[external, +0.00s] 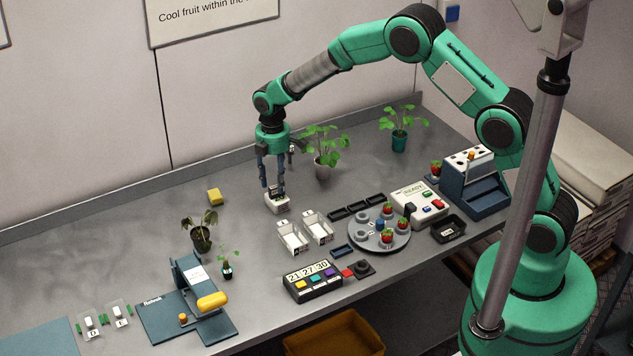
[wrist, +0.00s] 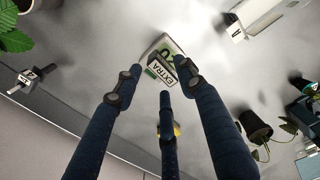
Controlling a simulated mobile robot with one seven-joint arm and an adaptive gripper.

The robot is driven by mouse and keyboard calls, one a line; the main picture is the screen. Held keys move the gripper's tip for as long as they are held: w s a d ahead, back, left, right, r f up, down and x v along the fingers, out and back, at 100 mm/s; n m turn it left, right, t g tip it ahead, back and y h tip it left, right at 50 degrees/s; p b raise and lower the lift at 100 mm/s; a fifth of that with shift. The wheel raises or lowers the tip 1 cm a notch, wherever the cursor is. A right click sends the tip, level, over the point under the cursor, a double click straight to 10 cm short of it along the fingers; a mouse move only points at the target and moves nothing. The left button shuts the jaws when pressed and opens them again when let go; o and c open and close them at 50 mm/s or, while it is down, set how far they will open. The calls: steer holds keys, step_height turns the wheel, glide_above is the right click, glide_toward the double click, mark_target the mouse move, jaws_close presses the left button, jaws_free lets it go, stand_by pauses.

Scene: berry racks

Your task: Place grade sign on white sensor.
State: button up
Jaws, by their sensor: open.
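The grade sign (wrist: 160,68), a small dark plate lettered "EXTRA", appears to rest on the white sensor (wrist: 161,43), whose green display is partly covered by it. In the external view the white sensor (external: 278,205) sits on the grey bench, with the dark sign on top just under my fingertips. My gripper (external: 273,190) points down over them. In the wrist view its three dark blue fingers (wrist: 158,82) are spread around the sign. They are open, and any contact with the sign is hard to tell.
White trays (external: 292,237) stand just right of the sensor, before a round turntable (external: 378,235) with strawberries. A potted plant (external: 325,160) is behind right, a yellow sponge (external: 214,196) to the left.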

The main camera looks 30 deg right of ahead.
step_height(320, 180, up, 10)
steer(key=shift+r+p, duration=0.25)
steer(key=shift+p, duration=0.15)
stand_by(0.7)
steer(key=shift+r, duration=0.1)
steer(key=s+d+r+m+t, duration=0.1)
steer(key=s+d+r+m, duration=0.2)
steer(key=s+d+r, duration=0.35)
steer(key=s+d+r+m+t, duration=0.1)
steer(key=s+d+r+m, duration=0.15)
steer(key=d+r, duration=0.6)
steer(key=s+d+r+m+t, duration=0.1)
steer(key=s+d+r+m, duration=0.2)
steer(key=s+d+r, duration=0.4)
steer(key=s+d+r+m+t, duration=0.1)
steer(key=s+d+m, duration=0.3)
steer(key=s, duration=0.9)
steer(key=s+d+r+m+t, duration=0.1)
steer(key=s+d+m, duration=0.4)
steer(key=s+d, duration=0.5)
steer(key=s+r, duration=0.1)
steer(key=s, duration=0.2)
steer(key=shift+s+r+t, duration=0.15)
steer(key=shift+r+t, duration=0.15)
steer(key=shift+r, duration=0.05)
